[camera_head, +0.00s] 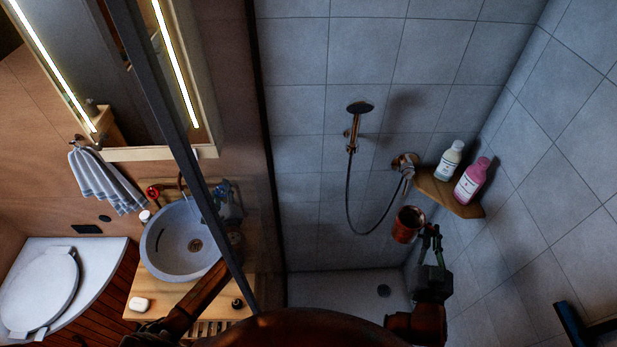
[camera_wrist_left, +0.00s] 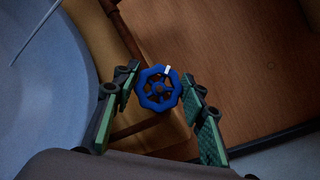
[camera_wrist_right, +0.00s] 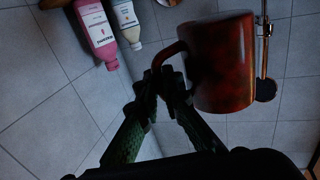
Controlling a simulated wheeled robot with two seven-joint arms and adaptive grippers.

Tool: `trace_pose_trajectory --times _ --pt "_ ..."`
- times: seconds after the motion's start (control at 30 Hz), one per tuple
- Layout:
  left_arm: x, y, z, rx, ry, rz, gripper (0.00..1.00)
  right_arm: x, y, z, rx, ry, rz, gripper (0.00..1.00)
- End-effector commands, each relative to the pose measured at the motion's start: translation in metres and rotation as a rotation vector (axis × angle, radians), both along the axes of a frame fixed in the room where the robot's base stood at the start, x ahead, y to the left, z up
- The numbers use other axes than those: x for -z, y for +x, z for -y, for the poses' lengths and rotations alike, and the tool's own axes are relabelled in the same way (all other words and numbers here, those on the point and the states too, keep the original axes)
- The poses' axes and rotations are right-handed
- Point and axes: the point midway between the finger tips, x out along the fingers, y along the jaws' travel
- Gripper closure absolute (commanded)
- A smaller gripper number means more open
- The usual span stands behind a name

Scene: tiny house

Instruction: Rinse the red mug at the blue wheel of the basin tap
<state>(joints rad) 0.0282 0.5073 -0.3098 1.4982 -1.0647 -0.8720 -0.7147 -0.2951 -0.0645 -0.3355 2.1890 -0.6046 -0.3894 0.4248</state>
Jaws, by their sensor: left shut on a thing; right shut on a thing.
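The red mug (camera_head: 407,224) is held up in the shower area, right of the glass edge, away from the basin. My right gripper (camera_head: 432,232) is shut on its handle; the right wrist view shows the mug (camera_wrist_right: 222,65) with the handle between the fingertips (camera_wrist_right: 165,75). The grey round basin (camera_head: 172,247) stands at left. The tap's blue wheel (camera_wrist_left: 158,88) sits between the fingers of my left gripper (camera_wrist_left: 159,80), which is shut on its rim. In the head view my left gripper (camera_head: 228,200) is at the basin's right rim, partly behind the dark frame.
A red wheel (camera_head: 152,192) is at the basin's left back. Soap (camera_head: 139,304) lies on the wooden counter. A dark-framed glass partition (camera_head: 184,130) separates basin and shower. A white bottle (camera_head: 448,161) and a pink bottle (camera_head: 472,181) stand on a corner shelf (camera_head: 450,196) near the mug.

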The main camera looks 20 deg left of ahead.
Motion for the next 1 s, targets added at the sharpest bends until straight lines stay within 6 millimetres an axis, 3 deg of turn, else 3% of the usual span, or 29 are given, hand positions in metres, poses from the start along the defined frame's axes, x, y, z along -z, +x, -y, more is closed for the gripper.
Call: trace_pose_trajectory --times 0.4,0.43,0.5,0.67,1.0 --pt "-0.0016 0.0006 -0.0001 -0.003 -0.005 0.005 0.85 -0.0015 0.0001 -0.0002 0.000 0.001 0.003 1.00" --pt "-0.0017 0.0005 -0.0002 -0.003 -0.005 0.005 0.59 -0.0015 0.0001 -0.0002 0.000 0.001 0.003 1.00" --pt "-0.0016 0.0006 -0.0001 -0.003 -0.004 0.004 0.54 -0.0015 0.0000 -0.0002 0.000 0.001 0.003 1.00" --pt "-0.0011 0.0004 0.0000 -0.002 -0.005 0.004 0.43 -0.0014 0.0001 -0.0002 0.000 0.001 0.003 1.00" --pt "-0.0003 -0.0026 0.0022 -0.002 -0.005 0.002 0.42 -0.0014 0.0000 -0.0002 0.000 0.001 0.003 1.00"
